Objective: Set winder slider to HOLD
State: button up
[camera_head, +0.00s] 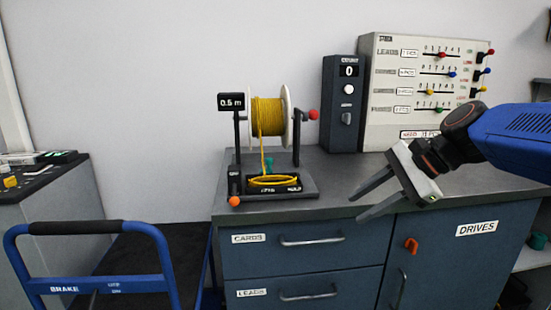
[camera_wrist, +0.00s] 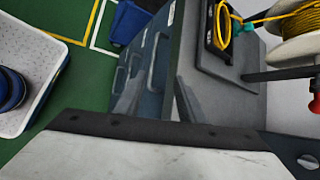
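The winder (camera_head: 308,185) stands on the grey counter, with a spool of yellow wire (camera_head: 267,117), a red crank knob (camera_head: 313,115) on the right and a "0.5 m" display (camera_head: 231,102). An orange knob (camera_head: 235,201) sits at the front left of its base, below a small dark upright piece; it looks like the slider. Labels on the base front are too small to read surely. My gripper (camera_head: 354,208) is open and empty, in front of the counter edge, right of the winder and apart from it. In the wrist view the spool (camera_wrist: 295,25) and red knob (camera_wrist: 315,106) show at upper right.
A dark counter box (camera_head: 343,100) and a panel with several coloured sliders (camera_head: 420,75) stand behind. Below the counter (camera_head: 365,165) are drawers (camera_head: 300,260) and a cabinet door (camera_head: 450,260). A blue cart handle (camera_head: 90,228) is at left. The counter between winder and gripper is clear.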

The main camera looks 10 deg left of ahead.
aim_at(271, 159)
jog(key=w+a+r+m+y, duration=0.3)
jog(key=w+r, duration=0.3)
jog(key=w+a+r+m+y, duration=0.25)
jog(key=w+r+m, duration=0.2)
jog(key=w, duration=0.25)
jog(key=shift+n+g, duration=0.3)
jog(key=shift+n, duration=0.15)
jog(key=x, duration=1.7)
jog(key=shift+a, duration=0.3)
grip_shut()
